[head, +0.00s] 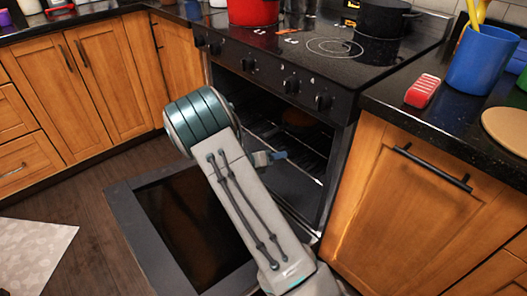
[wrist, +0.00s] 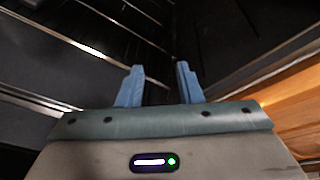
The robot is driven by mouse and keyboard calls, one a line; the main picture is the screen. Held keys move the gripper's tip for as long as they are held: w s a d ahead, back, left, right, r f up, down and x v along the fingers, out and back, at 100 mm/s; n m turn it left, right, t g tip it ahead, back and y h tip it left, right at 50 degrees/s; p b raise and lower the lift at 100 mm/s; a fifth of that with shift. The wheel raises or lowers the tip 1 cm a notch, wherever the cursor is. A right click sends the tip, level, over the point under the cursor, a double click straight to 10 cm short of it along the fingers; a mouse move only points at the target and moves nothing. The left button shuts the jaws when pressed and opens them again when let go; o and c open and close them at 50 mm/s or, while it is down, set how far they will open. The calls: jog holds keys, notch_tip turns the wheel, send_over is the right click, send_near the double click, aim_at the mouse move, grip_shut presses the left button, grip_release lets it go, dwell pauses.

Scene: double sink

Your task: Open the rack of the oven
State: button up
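The black oven (head: 225,70) stands under a cooktop, and its door (head: 190,225) is folded down open, low in front. A metal wire rack (head: 300,150) shows inside the cavity, partly hidden by my arm. My gripper (head: 275,157) is at the oven opening near the rack's front, mostly hidden by my arm in the head view. Rack bars (wrist: 130,28) run beyond and to the left of the fingers. I cannot tell whether any finger touches the rack.
A brown round item (head: 298,117) is inside the oven. A wooden cabinet (head: 420,215) stands close on the right, with a black handle. A red pot (head: 254,12) and a black pot (head: 383,18) are on the cooktop.

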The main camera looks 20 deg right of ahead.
jog(key=w+a+f+n+t+b, duration=0.1)
jog(key=w+a+f+n+t, duration=0.1)
jog(key=w+f+n+t, duration=0.35)
jog(key=n+t+y+b, duration=0.2)
jog(key=n+t, duration=0.2)
jog(key=n, duration=0.6)
send_near(265, 144)
jog(key=b+x, duration=0.3)
jog(key=x, duration=0.5)
jog(key=shift+s, duration=0.1)
grip_shut()
